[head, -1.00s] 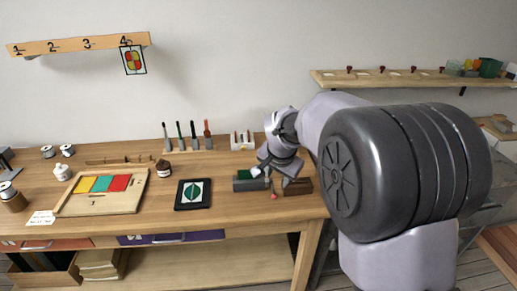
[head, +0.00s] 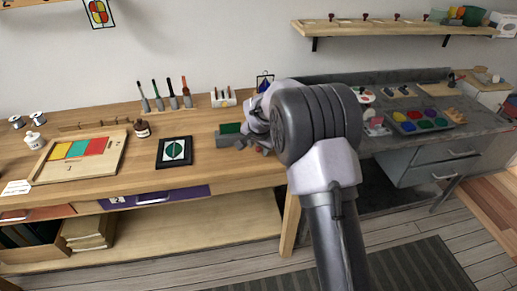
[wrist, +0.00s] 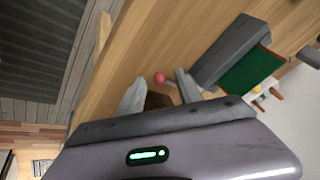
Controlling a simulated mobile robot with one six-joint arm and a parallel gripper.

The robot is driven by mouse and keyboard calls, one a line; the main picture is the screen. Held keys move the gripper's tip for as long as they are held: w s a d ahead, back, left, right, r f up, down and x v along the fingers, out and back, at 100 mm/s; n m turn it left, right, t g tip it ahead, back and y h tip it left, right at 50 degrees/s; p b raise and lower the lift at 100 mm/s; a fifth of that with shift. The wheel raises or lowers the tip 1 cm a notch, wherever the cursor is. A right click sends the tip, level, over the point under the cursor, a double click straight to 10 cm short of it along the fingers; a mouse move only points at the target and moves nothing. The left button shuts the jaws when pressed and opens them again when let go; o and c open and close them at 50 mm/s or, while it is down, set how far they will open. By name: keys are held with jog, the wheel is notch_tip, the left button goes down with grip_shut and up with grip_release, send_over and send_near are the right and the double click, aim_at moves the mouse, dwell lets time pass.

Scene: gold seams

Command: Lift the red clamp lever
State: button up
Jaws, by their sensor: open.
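The red clamp lever's round red knob (wrist: 159,78) shows in the wrist view, between the tips of my open gripper (wrist: 160,80). I cannot tell if either finger touches it. A brown wooden block (wrist: 158,99) is partly visible between the fingers. Beside them is a long grey block (wrist: 232,50) with a green piece (wrist: 250,72) along it. The red knob and brown block are hidden there by my arm.
The wooden bench (head: 120,185) holds a framed leaf panel (head: 174,152), a coloured glass board (head: 78,152) and upright tools (head: 172,94) to the left. A grey bench with a paint tray (head: 422,119) stands right. Free wood lies in front of the panel.

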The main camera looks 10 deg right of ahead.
grip_shut()
dwell(1.4)
